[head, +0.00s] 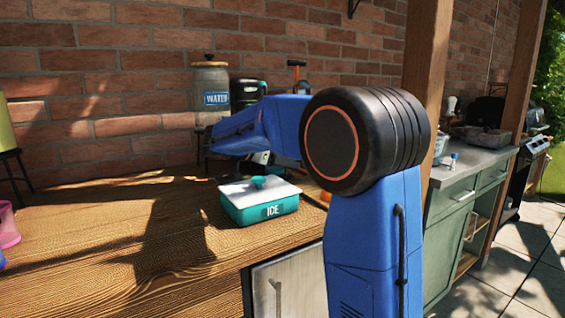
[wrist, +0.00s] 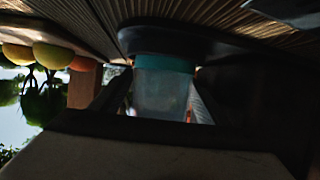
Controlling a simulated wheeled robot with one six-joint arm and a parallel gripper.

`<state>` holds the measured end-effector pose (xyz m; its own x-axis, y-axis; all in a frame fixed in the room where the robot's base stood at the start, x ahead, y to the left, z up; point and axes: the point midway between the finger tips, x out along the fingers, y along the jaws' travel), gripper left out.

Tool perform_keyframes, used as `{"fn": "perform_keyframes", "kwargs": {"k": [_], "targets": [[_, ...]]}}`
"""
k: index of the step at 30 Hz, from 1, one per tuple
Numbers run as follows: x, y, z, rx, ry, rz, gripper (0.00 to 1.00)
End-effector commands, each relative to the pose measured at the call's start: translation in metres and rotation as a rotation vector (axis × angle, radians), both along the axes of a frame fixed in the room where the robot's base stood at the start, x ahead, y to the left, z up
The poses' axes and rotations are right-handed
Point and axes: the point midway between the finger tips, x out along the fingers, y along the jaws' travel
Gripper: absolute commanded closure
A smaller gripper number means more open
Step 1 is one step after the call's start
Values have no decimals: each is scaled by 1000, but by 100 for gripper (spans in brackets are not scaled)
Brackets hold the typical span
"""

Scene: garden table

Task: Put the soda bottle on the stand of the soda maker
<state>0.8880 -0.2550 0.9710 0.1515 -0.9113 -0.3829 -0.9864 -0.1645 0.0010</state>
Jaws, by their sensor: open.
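In the wrist view, which looks upside down, a translucent bottle with a teal band (wrist: 163,88) sits between the two dark fingers of my gripper (wrist: 160,95). The jaws are open around it. Its teal end meets a dark round base (wrist: 215,45), apparently the soda maker's stand, and it looks upright on it. In the head view a black machine with a teal detail (head: 245,93), probably the soda maker, stands near the wall. My blue arm hides its lower part, the bottle and most of the gripper.
A teal ICE box with white lid (head: 260,208) stands in front on the wooden table (head: 110,255). A WATER jar (head: 211,85) stands at the back. Yellow and orange fruits (wrist: 50,57) show beside the gripper. The table's left part is mostly clear.

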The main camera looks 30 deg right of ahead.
Motion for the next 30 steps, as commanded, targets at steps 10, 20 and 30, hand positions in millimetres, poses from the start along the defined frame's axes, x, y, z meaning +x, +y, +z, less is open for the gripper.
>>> {"fn": "perform_keyframes", "kwargs": {"k": [10, 20, 30], "targets": [[-6, 41, 19, -1, -3, 3, 32], [-15, 94, 41, 0, -2, 1, 32], [-18, 110, 48, 0, 0, 0, 32]]}}
